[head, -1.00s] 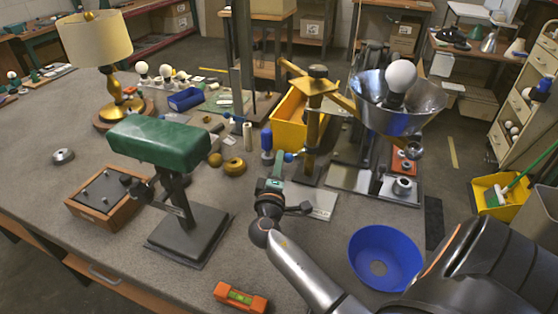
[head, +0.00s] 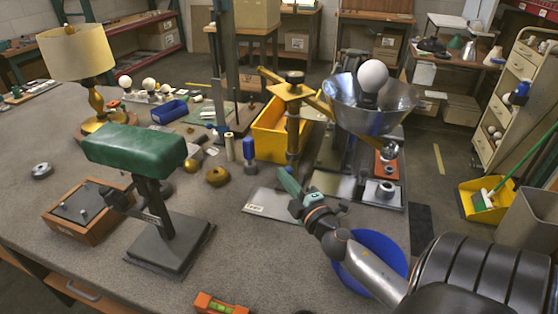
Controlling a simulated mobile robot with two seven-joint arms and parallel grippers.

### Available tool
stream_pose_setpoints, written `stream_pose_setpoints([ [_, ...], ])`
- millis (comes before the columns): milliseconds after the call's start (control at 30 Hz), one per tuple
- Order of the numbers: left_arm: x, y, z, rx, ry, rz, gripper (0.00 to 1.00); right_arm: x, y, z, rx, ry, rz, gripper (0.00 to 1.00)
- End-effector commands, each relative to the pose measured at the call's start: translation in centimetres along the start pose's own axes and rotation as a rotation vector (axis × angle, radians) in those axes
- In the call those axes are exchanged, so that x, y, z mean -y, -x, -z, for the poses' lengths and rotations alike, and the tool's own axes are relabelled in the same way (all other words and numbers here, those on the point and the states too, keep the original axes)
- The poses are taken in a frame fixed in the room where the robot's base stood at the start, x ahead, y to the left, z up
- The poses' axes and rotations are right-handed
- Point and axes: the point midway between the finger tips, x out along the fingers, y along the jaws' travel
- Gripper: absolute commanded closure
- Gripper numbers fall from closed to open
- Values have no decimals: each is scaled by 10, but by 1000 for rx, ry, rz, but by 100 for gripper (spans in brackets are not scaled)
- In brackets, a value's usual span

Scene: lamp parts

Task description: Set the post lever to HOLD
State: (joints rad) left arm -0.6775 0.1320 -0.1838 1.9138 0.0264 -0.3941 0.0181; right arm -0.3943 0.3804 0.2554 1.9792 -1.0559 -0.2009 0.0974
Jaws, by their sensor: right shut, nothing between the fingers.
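The brass post (head: 293,135) stands upright at the middle of the bench, with a dark cap and a yellow arm (head: 318,104) across its top. The arm reaches to a shiny metal bowl (head: 345,110) with a white bulb (head: 372,76). My right gripper (head: 284,175) is in front of the post's lower part, its greenish fingers together and empty. I cannot make out the lever or its setting clearly; the gripper covers part of the post's foot. A labelled plate (head: 264,203) lies left of the gripper. My left gripper is not in view.
A yellow bin (head: 268,135) stands behind the post. A blue bowl (head: 392,250) is partly under my right arm. A blue-topped piece (head: 249,150) stands left of the post. A green padded stand (head: 137,149) is further left.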

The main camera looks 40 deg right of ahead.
Motion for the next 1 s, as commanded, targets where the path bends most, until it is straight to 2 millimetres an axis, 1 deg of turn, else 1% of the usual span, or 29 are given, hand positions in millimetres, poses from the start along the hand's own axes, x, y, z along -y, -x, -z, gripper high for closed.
stream_pose_setpoints([
  [133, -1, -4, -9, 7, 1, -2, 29, 1, 7, -13, -31, 2, 7, 100],
  [233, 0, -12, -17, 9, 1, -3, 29, 4, 10, -21, -123, 1, 24, 100],
  [300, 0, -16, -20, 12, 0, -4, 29, 2, 13, -24, -192, -4, 37, 100],
  [400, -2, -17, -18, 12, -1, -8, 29, -4, 16, -26, -248, -13, 48, 100],
  [500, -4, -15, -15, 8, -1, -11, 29, -7, 18, -29, -265, -19, 50, 100],
  [1000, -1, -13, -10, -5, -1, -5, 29, -8, 22, -36, -265, -18, 49, 100],
])
